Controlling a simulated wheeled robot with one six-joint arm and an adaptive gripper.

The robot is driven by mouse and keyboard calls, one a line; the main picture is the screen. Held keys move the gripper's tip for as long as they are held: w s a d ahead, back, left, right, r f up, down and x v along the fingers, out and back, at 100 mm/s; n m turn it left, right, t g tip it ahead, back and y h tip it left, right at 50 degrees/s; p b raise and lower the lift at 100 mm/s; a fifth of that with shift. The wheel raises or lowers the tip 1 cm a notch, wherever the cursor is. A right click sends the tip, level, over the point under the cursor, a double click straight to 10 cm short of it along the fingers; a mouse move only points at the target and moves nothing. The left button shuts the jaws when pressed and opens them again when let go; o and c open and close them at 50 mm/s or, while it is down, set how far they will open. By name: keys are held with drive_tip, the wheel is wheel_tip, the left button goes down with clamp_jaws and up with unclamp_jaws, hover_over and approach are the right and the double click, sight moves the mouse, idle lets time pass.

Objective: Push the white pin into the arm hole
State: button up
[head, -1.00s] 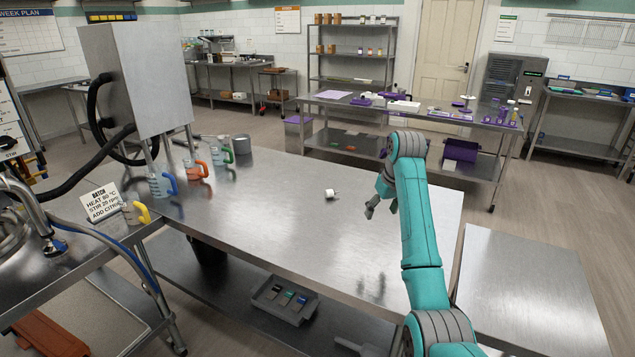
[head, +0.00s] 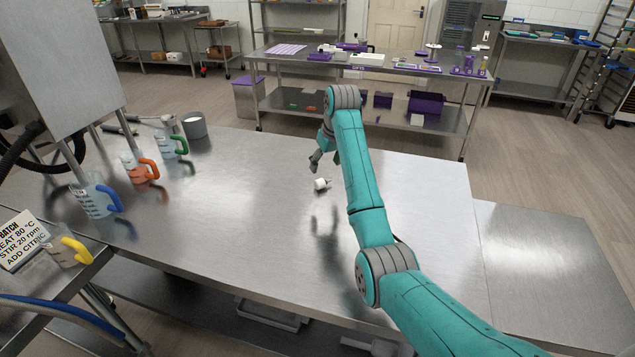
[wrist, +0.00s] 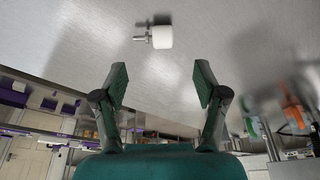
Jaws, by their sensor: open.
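The white pin (head: 320,185) lies on its side on the steel table (head: 245,205). It has a thick white body and a thin grey stem, which points right in the head view. In the wrist view the pin (wrist: 161,37) lies beyond the fingertips, its stem pointing left. My gripper (head: 315,163) is close to the pin, just above it in the head view. In the wrist view my gripper (wrist: 160,78) has its two fingers wide apart with nothing between them. I cannot make out the arm hole in either view.
Measuring jugs with blue (head: 94,197), orange (head: 140,168) and green (head: 172,141) handles stand at the table's left, below a steel cabinet (head: 62,65). A grey pot (head: 194,125) stands behind them. The table around the pin is clear. A lower bench (head: 540,265) adjoins at right.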

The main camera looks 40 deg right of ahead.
sight(321, 180)
drive_tip(key=shift+x, duration=3.8)
drive_tip(key=shift+d, duration=0.1)
drive_tip(key=c, duration=1.2)
wheel_tip(321, 180, up, 10)
drive_tip(key=shift+r, duration=0.1)
